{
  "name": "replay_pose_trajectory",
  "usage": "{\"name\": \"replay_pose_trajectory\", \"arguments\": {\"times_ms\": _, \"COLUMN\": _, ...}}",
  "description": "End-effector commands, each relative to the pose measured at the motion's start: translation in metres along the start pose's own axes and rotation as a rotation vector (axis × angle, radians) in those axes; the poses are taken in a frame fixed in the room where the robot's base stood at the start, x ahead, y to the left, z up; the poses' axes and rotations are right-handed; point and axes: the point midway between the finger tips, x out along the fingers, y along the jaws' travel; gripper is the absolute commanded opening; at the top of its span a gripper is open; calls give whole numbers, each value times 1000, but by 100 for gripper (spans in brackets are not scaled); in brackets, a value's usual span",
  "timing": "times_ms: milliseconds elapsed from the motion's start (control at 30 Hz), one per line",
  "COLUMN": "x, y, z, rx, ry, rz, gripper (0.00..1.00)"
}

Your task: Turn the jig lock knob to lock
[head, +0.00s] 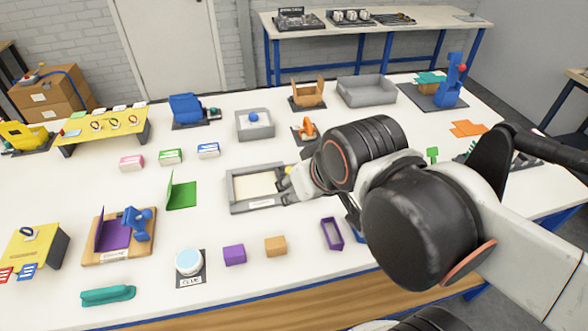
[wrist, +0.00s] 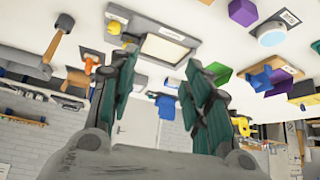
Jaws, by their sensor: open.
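A grey frame with a cream panel (head: 232,190) and a small label lies mid-table in the head view. A yellow knob (head: 289,169) shows at its right side, partly hidden by my arm. In the wrist view the frame (wrist: 180,31) is ahead of the fingertips, with the yellow knob (wrist: 114,28) by its left end. I cannot read the label, so I cannot confirm this is the jig lock knob. My gripper (wrist: 162,68) is open and empty, with its dark green fingers apart. It appears clear of the knob; the head view mostly hides it behind my arm.
A wooden base with a purple plate and blue clamp (head: 136,220) stands at left. A green bracket (head: 182,194), purple block (head: 234,255) and orange block (head: 275,246) lie near the frame. An orange part (head: 307,129) stands behind.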

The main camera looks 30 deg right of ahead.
Motion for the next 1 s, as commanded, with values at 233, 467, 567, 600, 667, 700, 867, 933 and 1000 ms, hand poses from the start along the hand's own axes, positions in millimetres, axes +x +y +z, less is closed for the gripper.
{"name": "replay_pose_trajectory", "arguments": {"times_ms": 233, "x": -1, "y": 4, "z": -15, "rx": -57, "ry": -27, "rz": 6, "gripper": 45}}
{"name": "replay_pose_trajectory", "arguments": {"times_ms": 467, "x": 1, "y": 10, "z": -34, "rx": -138, "ry": -66, "rz": 9, "gripper": 45}}
{"name": "replay_pose_trajectory", "arguments": {"times_ms": 567, "x": 3, "y": 14, "z": -44, "rx": -184, "ry": -89, "rz": 10, "gripper": 45}}
{"name": "replay_pose_trajectory", "arguments": {"times_ms": 600, "x": 4, "y": 16, "z": -49, "rx": -207, "ry": -100, "rz": 9, "gripper": 45}}
{"name": "replay_pose_trajectory", "arguments": {"times_ms": 667, "x": 6, "y": 19, "z": -58, "rx": -245, "ry": -118, "rz": 8, "gripper": 45}}
{"name": "replay_pose_trajectory", "arguments": {"times_ms": 700, "x": 8, "y": 21, "z": -64, "rx": -274, "ry": -133, "rz": 6, "gripper": 45}}
{"name": "replay_pose_trajectory", "arguments": {"times_ms": 867, "x": 22, "y": 35, "z": -95, "rx": -419, "ry": -204, "rz": -11, "gripper": 45}}
{"name": "replay_pose_trajectory", "arguments": {"times_ms": 933, "x": 31, "y": 42, "z": -107, "rx": -484, "ry": -236, "rz": -23, "gripper": 45}}
{"name": "replay_pose_trajectory", "arguments": {"times_ms": 1000, "x": 41, "y": 50, "z": -118, "rx": -548, "ry": -269, "rz": -38, "gripper": 45}}
